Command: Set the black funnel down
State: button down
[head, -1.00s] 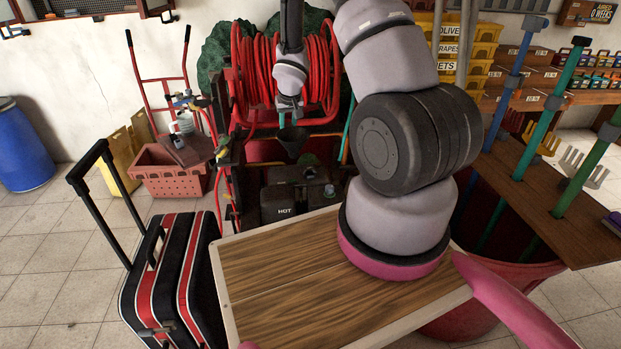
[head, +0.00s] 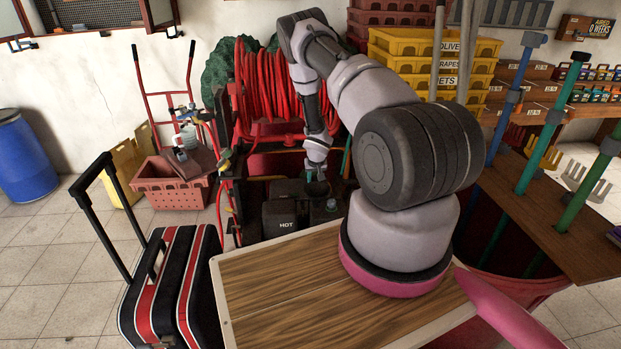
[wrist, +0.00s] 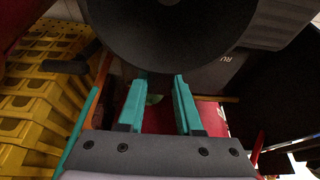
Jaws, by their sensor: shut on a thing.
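The black funnel (wrist: 165,35) fills the top middle of the wrist view, its wide dark bowl just past the teal fingertips. My gripper (wrist: 157,92) is shut on the funnel, with the held part hidden in shadow between the fingers. In the head view my gripper (head: 317,172) points down at the back, and the funnel (head: 318,189) shows small and dark just under it. The funnel is low beside the black unit marked HOT (head: 285,222). I cannot tell whether it touches any surface.
A red hose reel (head: 262,90) stands behind the black unit. Yellow crates (head: 400,60) are stacked to the right. A wood-topped board (head: 290,290) lies in front. A striped suitcase (head: 170,280) and an orange basket (head: 172,190) stand left, with open floor between.

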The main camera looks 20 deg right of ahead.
jog(key=shift+w+d+f, duration=0.55)
jog(key=shift+w+d, duration=0.15)
jog(key=shift+w, duration=1.7)
jog(key=shift+w+d+f, duration=0.6)
jog(key=shift+w+d, duration=0.1)
jog(key=shift+w, duration=1.7)
jog(key=shift+w+d+f, duration=0.55)
jog(key=shift+w+d, duration=0.15)
jog(key=shift+w, duration=1.7)
jog(key=shift+f, duration=0.1)
jog(key=c, duration=0.6)
grip_release()
